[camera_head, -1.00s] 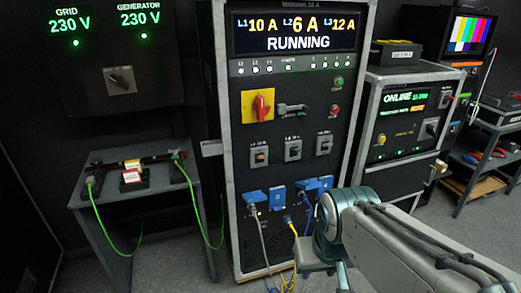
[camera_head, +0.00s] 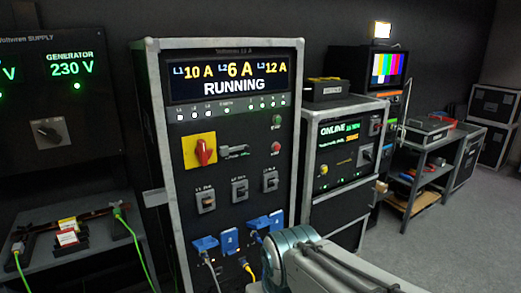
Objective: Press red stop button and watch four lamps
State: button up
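The rack panel (camera_head: 255,150) stands in the middle of the view. Its display (camera_head: 228,79) reads L1 10 A, L2 6 A, L3 12 A and RUNNING. A small red button (camera_head: 276,147) sits at the panel's right side, below a green button (camera_head: 277,120). Under the display, a row of small lamps (camera_head: 226,111) shows whitish lights on the left and green ones on the right. My arm rises from the bottom edge in front of the rack's lower right. My gripper is not visible, and nothing of mine touches the red button.
A red rotary switch (camera_head: 204,151) on a yellow plate and several breakers (camera_head: 239,189) share the panel. Blue plugs (camera_head: 229,241) and cables hang below. A side table (camera_head: 75,262) stands left. A second rack (camera_head: 345,165) and a shelf cart (camera_head: 430,160) stand right.

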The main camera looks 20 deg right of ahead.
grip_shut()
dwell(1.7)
